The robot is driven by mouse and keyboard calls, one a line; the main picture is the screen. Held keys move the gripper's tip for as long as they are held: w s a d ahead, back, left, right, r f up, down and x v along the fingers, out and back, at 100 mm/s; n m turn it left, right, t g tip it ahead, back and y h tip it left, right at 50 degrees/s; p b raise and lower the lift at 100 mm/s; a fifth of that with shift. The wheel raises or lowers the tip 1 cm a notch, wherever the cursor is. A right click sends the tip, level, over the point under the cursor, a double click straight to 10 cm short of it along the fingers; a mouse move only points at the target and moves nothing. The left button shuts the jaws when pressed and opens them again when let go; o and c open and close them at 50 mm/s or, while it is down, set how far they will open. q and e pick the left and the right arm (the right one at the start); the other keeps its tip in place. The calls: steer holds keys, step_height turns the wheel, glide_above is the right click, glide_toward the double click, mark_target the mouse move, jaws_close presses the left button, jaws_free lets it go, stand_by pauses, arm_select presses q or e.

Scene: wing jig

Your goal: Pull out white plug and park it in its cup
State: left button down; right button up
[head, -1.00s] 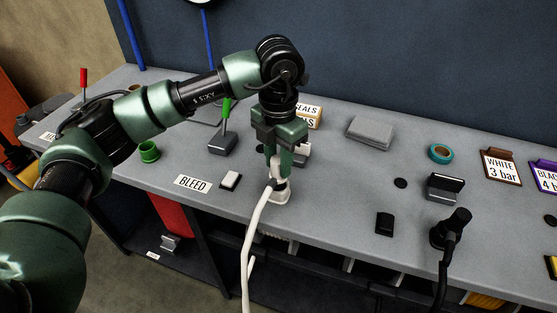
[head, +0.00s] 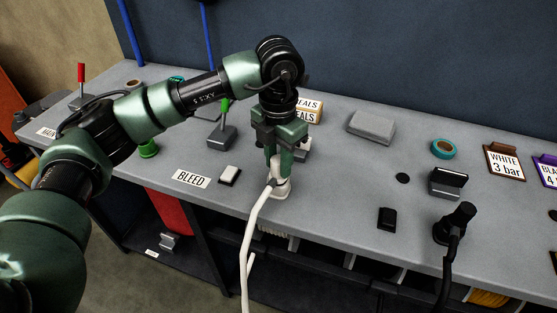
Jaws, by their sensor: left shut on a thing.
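The white plug (head: 281,188) stands upright near the front edge of the grey bench, with its white hose (head: 249,238) hanging down over the edge. My left gripper (head: 279,172) points down from above and is shut on the white plug. The plug's lower end sits at a pale base on the bench; I cannot tell whether it is still seated. A green cup (head: 148,149) stands to the left, partly behind my arm. I see no white cup clearly; a pale object (head: 302,151) shows partly behind the gripper. My right gripper does not show.
A black plug (head: 458,219) with its cable stands at the right. A BLEED label (head: 191,178) and a white-topped button (head: 229,175) lie left of the gripper. A green-handled lever (head: 222,137) stands behind them. A grey block (head: 371,127) and teal tape roll (head: 443,149) lie farther back.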

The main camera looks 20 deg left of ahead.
arm_select(q)
steer(key=c, duration=1)
jaws_free()
step_height(320, 180, up, 8)
steer(key=shift+f+b, duration=0.1)
steer(key=shift+b, duration=0.5)
